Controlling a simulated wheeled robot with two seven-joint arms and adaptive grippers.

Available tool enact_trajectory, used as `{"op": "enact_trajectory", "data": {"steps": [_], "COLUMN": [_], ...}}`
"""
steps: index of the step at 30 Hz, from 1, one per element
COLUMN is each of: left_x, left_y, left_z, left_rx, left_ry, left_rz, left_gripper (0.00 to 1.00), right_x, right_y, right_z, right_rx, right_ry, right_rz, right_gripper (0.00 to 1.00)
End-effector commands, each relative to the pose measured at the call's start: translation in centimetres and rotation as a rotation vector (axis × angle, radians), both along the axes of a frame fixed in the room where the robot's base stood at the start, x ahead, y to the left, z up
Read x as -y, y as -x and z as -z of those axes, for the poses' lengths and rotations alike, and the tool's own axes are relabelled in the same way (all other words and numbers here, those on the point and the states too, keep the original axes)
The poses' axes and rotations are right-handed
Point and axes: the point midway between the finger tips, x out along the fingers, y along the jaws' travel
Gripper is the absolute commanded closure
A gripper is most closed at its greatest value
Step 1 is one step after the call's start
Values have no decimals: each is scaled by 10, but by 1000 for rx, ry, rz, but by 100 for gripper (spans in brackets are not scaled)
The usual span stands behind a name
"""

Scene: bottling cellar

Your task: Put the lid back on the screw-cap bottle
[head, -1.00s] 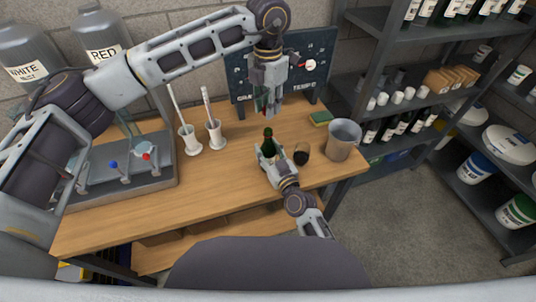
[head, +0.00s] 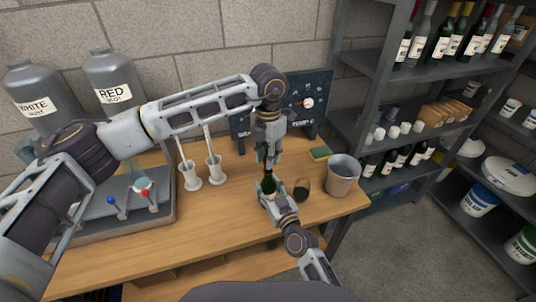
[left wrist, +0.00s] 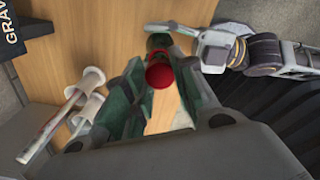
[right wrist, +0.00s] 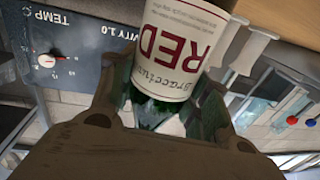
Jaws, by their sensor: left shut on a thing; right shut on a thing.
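The screw-cap bottle (head: 269,187) is green glass and stands upright near the bench's front right. My right gripper (head: 270,195) is shut around it; its white label reading RED (right wrist: 180,45) fills much of the right wrist view. My left gripper (head: 267,163) points down right above the bottle's mouth. It is shut on the lid (left wrist: 160,75), a round red cap between its fingers in the left wrist view. The bottle's green glass (left wrist: 158,42) shows just beyond it. The fingers hide the join, so I cannot tell whether lid and neck touch.
A sponge (head: 320,153) lies behind. White cylinders (head: 190,177) and a tap stand (head: 115,215) occupy the left. Bench between them and the bottle is clear.

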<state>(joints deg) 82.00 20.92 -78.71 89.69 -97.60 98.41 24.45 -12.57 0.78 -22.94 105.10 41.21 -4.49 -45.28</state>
Motion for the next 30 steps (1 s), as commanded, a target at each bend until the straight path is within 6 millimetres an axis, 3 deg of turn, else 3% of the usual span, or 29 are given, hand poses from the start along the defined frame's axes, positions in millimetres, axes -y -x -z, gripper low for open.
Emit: {"op": "enact_trajectory", "data": {"steps": [30], "left_x": [0], "left_y": [0], "left_z": [18], "left_rx": [1], "left_ry": [1], "left_rz": [0], "left_gripper": [81], "right_x": [0], "right_y": [0], "right_z": [1], "right_rx": [-1], "right_ry": [0], "right_rz": [0], "right_gripper": [96]}}
